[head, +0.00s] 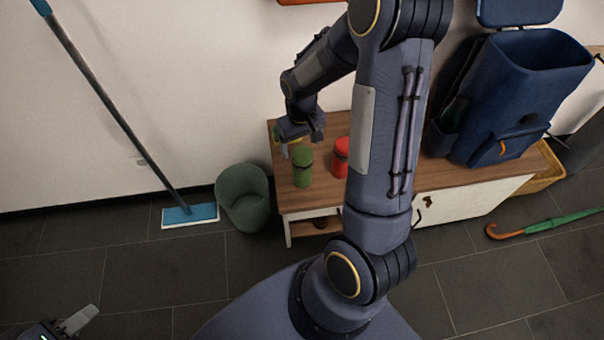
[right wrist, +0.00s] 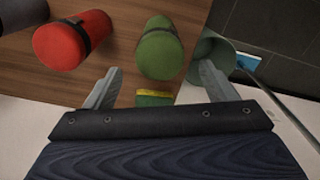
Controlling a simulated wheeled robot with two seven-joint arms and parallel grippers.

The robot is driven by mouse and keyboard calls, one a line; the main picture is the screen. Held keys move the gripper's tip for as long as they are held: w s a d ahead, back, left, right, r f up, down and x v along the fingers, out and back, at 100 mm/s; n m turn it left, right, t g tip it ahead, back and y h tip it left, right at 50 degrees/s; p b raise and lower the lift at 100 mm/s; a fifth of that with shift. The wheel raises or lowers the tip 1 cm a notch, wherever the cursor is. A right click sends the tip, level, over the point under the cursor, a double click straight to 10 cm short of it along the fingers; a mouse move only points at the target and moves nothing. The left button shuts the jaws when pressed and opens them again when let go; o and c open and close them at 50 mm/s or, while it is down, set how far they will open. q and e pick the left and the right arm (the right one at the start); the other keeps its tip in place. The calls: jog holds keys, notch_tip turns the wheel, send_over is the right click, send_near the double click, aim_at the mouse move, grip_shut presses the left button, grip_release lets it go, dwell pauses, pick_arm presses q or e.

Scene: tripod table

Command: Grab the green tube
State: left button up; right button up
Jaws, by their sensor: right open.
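The green tube (head: 302,170) stands upright on the wooden top of a low cabinet, near its left end. In the right wrist view the green tube (right wrist: 160,50) lies ahead of and roughly between the two spread fingers, with nothing gripped. My right gripper (head: 301,142) is open and empty, just behind the tube in the head view; its fingers also show in the right wrist view (right wrist: 161,70). My left gripper (head: 76,320) is at the bottom left corner, far from the tube and mostly cut off by the picture edge.
A red tube (head: 341,160) with a dark band stands right of the green one. A small yellow-green item (right wrist: 153,98) lies close to my right fingers. A blue backpack (head: 520,95) takes up the cabinet's right. A bin (head: 243,195) and mop (head: 190,214) stand left.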

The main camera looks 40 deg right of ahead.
aim_at(303, 153)
jog(key=shift+s+f, duration=0.15)
jog(key=shift+f, duration=0.45)
notch_tip(303, 153, down, 6)
jog(key=shift+s+r+b, duration=0.15)
jog(key=shift+r+b, duration=0.05)
jog(key=shift+b, duration=0.65)
jog(key=c, duration=1.3)
jog(key=shift+r, duration=0.15)
